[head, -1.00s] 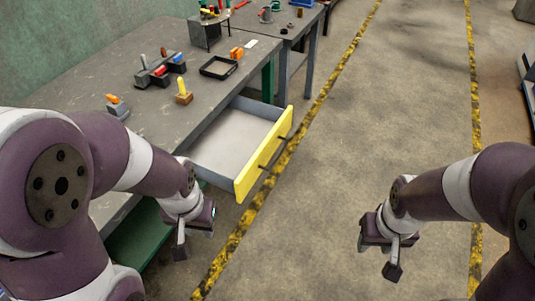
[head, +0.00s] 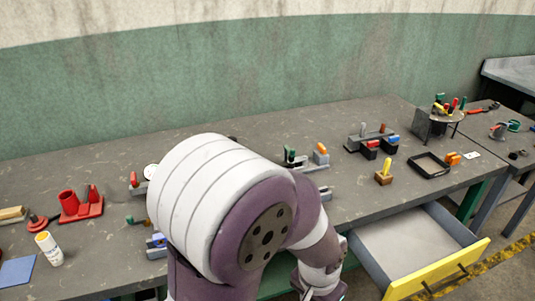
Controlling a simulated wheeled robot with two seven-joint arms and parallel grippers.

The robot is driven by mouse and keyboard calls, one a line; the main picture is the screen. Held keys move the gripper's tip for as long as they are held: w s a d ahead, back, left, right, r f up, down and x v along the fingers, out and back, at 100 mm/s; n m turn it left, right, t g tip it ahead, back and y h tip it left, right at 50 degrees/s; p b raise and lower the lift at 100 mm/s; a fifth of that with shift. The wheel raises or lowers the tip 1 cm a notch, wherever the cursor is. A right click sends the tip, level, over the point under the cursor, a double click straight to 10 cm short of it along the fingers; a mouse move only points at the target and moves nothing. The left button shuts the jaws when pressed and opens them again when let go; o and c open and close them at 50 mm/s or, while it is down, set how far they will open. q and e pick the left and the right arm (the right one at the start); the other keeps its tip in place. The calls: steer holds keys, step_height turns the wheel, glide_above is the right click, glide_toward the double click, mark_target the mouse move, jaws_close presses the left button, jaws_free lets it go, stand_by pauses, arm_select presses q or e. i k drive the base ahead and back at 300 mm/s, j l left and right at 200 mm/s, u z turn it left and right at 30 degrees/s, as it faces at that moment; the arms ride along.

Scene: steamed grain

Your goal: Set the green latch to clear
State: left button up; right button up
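A green upright handle (head: 290,155) shows on a grey base at the middle of the table, just beyond my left arm. Its base is partly hidden by my arm. I cannot tell which of these is the green latch, nor read any setting marks. The wrist above my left gripper (head: 318,290) is at the bottom edge, beside the open drawer, and its fingers are mostly cut off. My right gripper is out of view.
The yellow-fronted drawer (head: 437,273) stands open at the right. On the grey table are a black tray (head: 430,165), a yellow-handled block (head: 383,172), a red stand (head: 80,208), a white bottle (head: 48,248) and a blue sheet (head: 17,270). The table's back strip is clear.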

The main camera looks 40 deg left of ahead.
mark_target(292, 152)
steer(key=u, duration=1.3)
steer(key=i+l+u, duration=0.7)
steer(key=i+l, duration=0.05)
steer(key=i, duration=0.05)
